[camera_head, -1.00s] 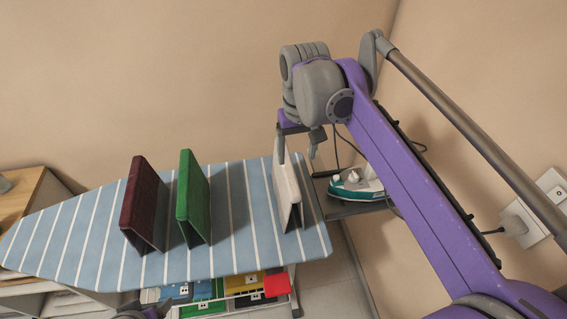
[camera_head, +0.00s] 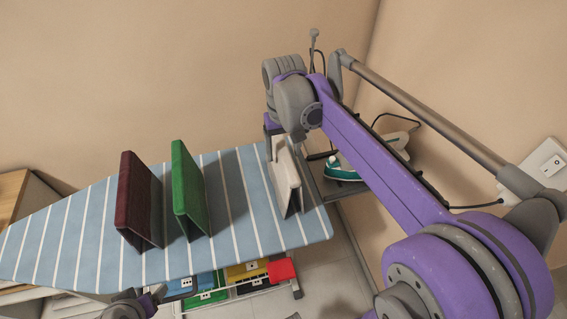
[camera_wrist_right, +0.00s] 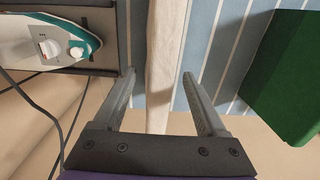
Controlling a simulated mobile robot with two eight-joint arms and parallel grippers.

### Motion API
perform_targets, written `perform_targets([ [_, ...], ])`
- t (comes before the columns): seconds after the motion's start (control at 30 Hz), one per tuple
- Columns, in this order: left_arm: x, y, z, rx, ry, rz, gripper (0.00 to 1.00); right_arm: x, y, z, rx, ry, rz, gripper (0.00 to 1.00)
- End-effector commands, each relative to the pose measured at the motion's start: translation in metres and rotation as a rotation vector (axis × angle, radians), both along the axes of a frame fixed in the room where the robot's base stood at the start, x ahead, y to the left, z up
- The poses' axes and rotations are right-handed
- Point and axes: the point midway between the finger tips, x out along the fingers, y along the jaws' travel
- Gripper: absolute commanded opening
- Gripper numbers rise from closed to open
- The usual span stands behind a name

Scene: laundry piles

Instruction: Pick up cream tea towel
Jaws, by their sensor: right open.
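The cream tea towel (camera_head: 285,182) stands folded like a tent near the right end of the striped ironing board. In the right wrist view the towel (camera_wrist_right: 164,50) runs between the two fingers of my right gripper (camera_wrist_right: 160,85), with a gap on each side. The gripper is open around its top edge. In the head view my right gripper (camera_head: 275,143) is at the towel's far end, partly hidden by its own wrist. My left gripper (camera_head: 150,298) shows only in part at the bottom edge; its jaws are unclear.
A green folded towel (camera_head: 188,190) and a dark red one (camera_head: 135,200) stand to the left on the ironing board (camera_head: 75,235). An iron (camera_head: 340,168) with a cord rests on a stand beside the board's right end. Coloured bins (camera_head: 245,271) sit below.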

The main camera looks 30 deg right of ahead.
Motion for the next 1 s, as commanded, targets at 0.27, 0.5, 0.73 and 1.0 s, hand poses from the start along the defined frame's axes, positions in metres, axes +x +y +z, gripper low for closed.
perform_targets([
  [0.27, -0.0001, 0.0000, -0.0002, 0.000, 0.000, 0.000, 0.81, 0.0001, 0.0002, -0.0042, 0.000, 0.000, 0.000, 0.74],
  [0.5, -0.0001, 0.0000, -0.0002, 0.000, 0.000, 0.000, 0.81, 0.0000, 0.0002, -0.0040, 0.000, 0.000, 0.000, 0.33],
  [0.73, -0.0001, 0.0000, -0.0002, 0.000, 0.000, 0.000, 0.81, 0.0000, 0.0001, -0.0039, 0.000, 0.000, 0.000, 0.00],
  [1.0, -0.0001, 0.0000, -0.0002, 0.000, 0.000, 0.000, 0.81, 0.0000, 0.0001, -0.0039, 0.000, 0.000, 0.000, 0.00],
])
